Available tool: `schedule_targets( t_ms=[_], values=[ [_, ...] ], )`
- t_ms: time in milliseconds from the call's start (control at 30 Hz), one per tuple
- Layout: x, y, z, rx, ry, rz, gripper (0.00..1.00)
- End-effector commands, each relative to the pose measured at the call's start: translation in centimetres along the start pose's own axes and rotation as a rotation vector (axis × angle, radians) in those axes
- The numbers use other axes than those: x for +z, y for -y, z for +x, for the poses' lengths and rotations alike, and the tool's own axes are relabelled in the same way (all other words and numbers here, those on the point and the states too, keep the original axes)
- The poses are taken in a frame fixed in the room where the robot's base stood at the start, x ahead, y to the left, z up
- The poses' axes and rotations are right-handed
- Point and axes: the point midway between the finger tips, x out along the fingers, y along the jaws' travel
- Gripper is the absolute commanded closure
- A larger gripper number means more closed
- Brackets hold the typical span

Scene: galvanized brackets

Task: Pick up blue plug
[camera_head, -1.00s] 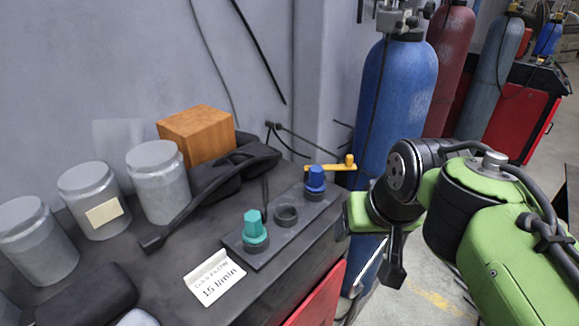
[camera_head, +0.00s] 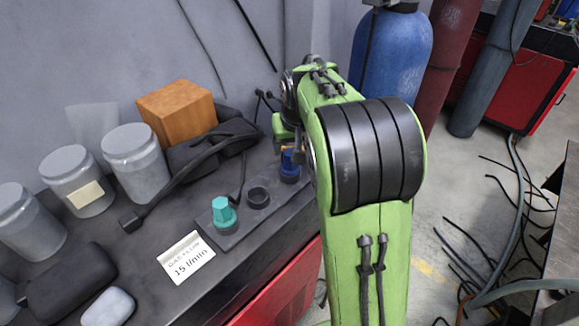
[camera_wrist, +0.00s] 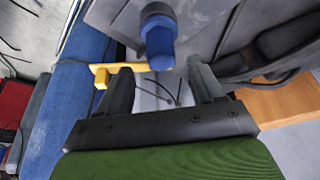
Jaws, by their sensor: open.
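The blue plug (camera_head: 290,168) stands upright in the far socket of a dark holder plate (camera_head: 236,236) on the bench. My arm hides part of it in the head view. In the wrist view the blue plug (camera_wrist: 159,45) lies just beyond my gripper (camera_wrist: 161,76), lined up with the gap between the fingers. My gripper is open and empty. In the head view it is mostly hidden behind my arm, close to the plug.
A teal plug (camera_head: 223,212) stands in the near socket; the middle socket (camera_head: 258,197) is empty. A yellow bar (camera_wrist: 118,70) lies beside the blue plug. A blue gas cylinder (camera_head: 392,55), an orange-brown block (camera_head: 177,110) and grey jars (camera_head: 136,165) stand around.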

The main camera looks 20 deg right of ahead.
Motion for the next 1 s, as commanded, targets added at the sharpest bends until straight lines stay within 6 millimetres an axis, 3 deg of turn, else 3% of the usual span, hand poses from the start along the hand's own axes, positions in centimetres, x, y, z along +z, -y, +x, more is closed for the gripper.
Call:
schedule_targets(
  t_ms=[333,600,1000],
  values=[
    [0.2,0.1,5.3,0.001,0.002,0.001,0.33],
    [0.2,0.1,5.9,0.000,-0.002,0.001,0.33],
    [0.2,0.1,5.9,0.000,-0.002,0.001,0.95]
  ],
)
